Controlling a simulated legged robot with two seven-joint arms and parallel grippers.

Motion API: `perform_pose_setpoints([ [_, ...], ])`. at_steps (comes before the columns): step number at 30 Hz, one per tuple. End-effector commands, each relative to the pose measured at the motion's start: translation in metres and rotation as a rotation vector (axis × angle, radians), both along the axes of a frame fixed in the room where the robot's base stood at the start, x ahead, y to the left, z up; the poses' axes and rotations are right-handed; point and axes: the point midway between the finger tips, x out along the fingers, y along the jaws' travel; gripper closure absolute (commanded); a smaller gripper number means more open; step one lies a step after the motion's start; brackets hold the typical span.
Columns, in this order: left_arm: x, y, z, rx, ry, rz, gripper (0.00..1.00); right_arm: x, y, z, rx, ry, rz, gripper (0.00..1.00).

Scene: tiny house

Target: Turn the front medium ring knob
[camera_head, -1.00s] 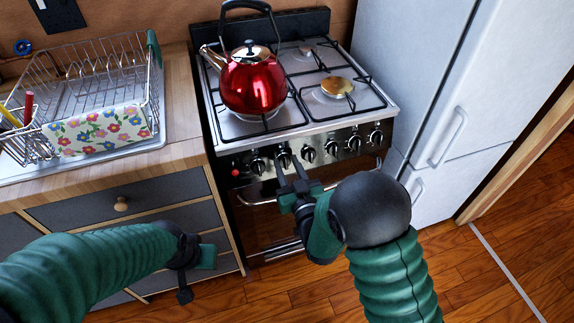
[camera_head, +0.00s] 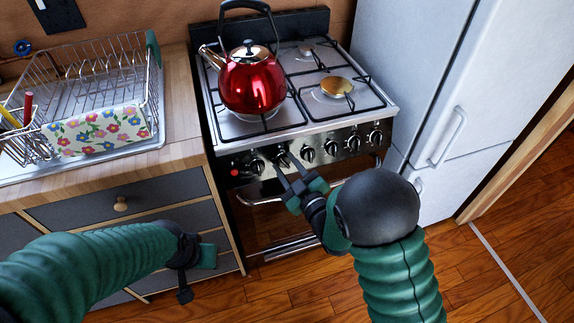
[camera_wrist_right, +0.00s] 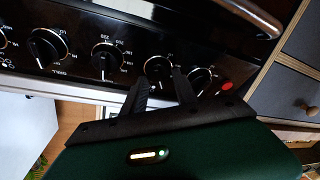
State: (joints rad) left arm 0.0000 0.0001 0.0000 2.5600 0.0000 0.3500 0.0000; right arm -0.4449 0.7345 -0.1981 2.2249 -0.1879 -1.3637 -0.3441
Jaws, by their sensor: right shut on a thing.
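A row of black knobs runs along the stove's front panel. My right gripper (camera_head: 284,160) is at the second knob (camera_head: 282,154) from the left, which its fingers partly cover. In the right wrist view, this knob (camera_wrist_right: 158,68) sits between the two fingertips (camera_wrist_right: 159,74), and the gripper is shut on it. The end knob (camera_head: 257,165) and the third knob (camera_head: 308,153) are on either side, outside the fingers. My left gripper (camera_head: 192,270) is low before the drawers, away from the stove; its finger opening is unclear.
A red kettle (camera_head: 252,83) stands on the left of the stove top (camera_head: 313,107). The oven handle (camera_head: 262,200) runs just below the knobs. A white fridge (camera_head: 408,75) is at the right, and a counter with a dish rack (camera_head: 85,75) at the left.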

Motion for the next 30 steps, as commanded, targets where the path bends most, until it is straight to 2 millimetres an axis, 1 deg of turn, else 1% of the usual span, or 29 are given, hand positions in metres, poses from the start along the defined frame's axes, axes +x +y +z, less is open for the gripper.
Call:
perform_pose_setpoints([
  [1, 0.000, 0.000, 0.002, 0.000, 0.000, 0.000, 0.62, 0.001, 0.000, 0.003, -0.036, -0.016, 0.014, 1.00],
  [15, 0.000, 0.000, 0.012, 0.000, 0.000, 0.000, 0.62, 0.000, 0.002, 0.002, -0.414, -0.138, 0.147, 1.00],
  [22, 0.000, 0.000, 0.015, 0.000, 0.000, 0.000, 0.62, -0.001, 0.002, 0.001, -0.536, -0.178, 0.192, 1.00],
  [30, 0.000, 0.000, 0.017, 0.000, 0.000, 0.000, 0.62, -0.001, 0.003, 0.000, -0.604, -0.199, 0.216, 1.00],
])
